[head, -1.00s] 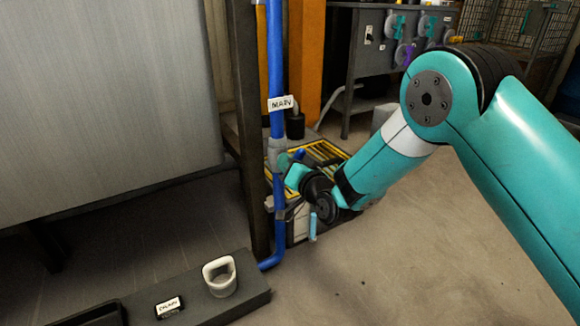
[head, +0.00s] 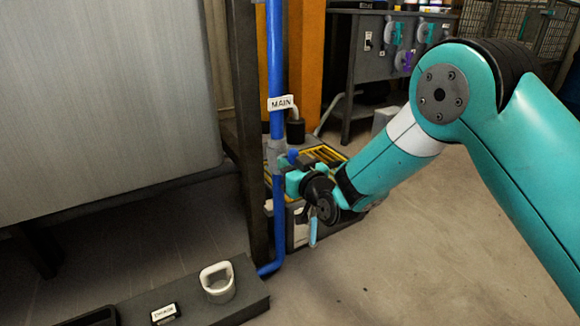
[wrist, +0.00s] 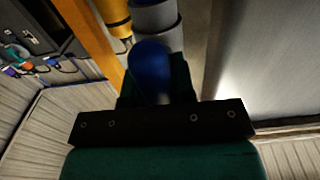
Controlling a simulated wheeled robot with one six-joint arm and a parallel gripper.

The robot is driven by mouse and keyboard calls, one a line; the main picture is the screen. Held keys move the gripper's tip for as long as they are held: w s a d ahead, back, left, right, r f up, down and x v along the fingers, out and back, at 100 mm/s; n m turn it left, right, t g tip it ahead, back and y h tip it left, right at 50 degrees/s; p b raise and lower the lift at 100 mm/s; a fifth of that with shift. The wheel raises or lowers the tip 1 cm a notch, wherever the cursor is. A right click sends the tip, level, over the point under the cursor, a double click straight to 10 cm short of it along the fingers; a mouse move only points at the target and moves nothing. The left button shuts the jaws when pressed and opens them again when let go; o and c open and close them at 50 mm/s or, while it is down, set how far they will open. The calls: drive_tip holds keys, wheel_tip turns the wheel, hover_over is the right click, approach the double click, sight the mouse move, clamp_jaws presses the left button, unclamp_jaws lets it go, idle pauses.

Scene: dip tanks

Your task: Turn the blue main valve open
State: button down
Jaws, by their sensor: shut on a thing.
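The blue pipe (head: 276,70) runs upright beside a dark post and carries a white tag reading MAIN (head: 282,103). Below the tag sits the grey valve body (head: 275,152). A bit of the blue valve handle (head: 292,155) shows to its right. My gripper (head: 293,178) is at the valve, right of the pipe, and covers part of it. In the wrist view the rounded blue handle (wrist: 151,68) sits between the dark green fingers (wrist: 155,95), with the grey valve body (wrist: 157,17) beyond it. My gripper is shut on the handle. The handle's exact angle is hard to tell.
A low dark ledge (head: 250,309) at the front holds a white ring-shaped piece (head: 217,283) and a small label. A yellow-barred box (head: 325,155) stands behind my gripper. A grey panel with coloured valves (head: 395,50) is at the back. The floor at right is clear.

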drive_tip(key=shift+f, duration=0.1)
drive_tip(key=c, duration=1)
unclamp_jaws()
drive_tip(key=shift+o, duration=0.2)
drive_tip(key=shift+s+d, duration=0.1)
drive_tip(key=shift+s+d, duration=0.2)
drive_tip(key=shift+s, duration=0.1)
drive_tip(key=b+v, duration=1.1)
drive_tip(key=v, duration=0.5)
drive_tip(key=shift+s+d, duration=0.15)
drive_tip(key=shift+s, duration=0.05)
